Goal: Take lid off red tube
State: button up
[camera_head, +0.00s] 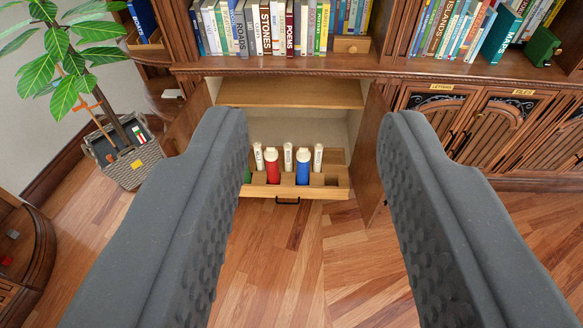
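The red tube (272,168) stands upright in a wooden pull-out rack (259,190) inside an open cabinet, left of centre. Its top end (270,151) looks pale; I cannot make out the edge of the lid. A blue tube (303,170) with a pale top stands to its right. Several thin white tubes (288,157) stand behind them. My gripper (312,125) is open and empty. Its two grey fingers stand wide apart in the foreground, and the rack with the red tube shows between them, farther off.
Open cabinet doors flank the rack, left (188,130) and right (370,150). A bookshelf (290,66) runs above. A potted plant in a basket (137,164) stands at left. Closed carved doors (490,132) are at right. The wooden floor (290,260) before the rack is clear.

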aim_at(271, 154)
jog(key=z, duration=0.5)
jog(key=k, duration=1.3)
jog(key=z, duration=0.55)
jog(key=i, duration=2.75)
jog(key=u, duration=1.35)
jog(key=i, duration=1.1)
jog(key=u, duration=0.75)
jog(key=k, duration=0.65)
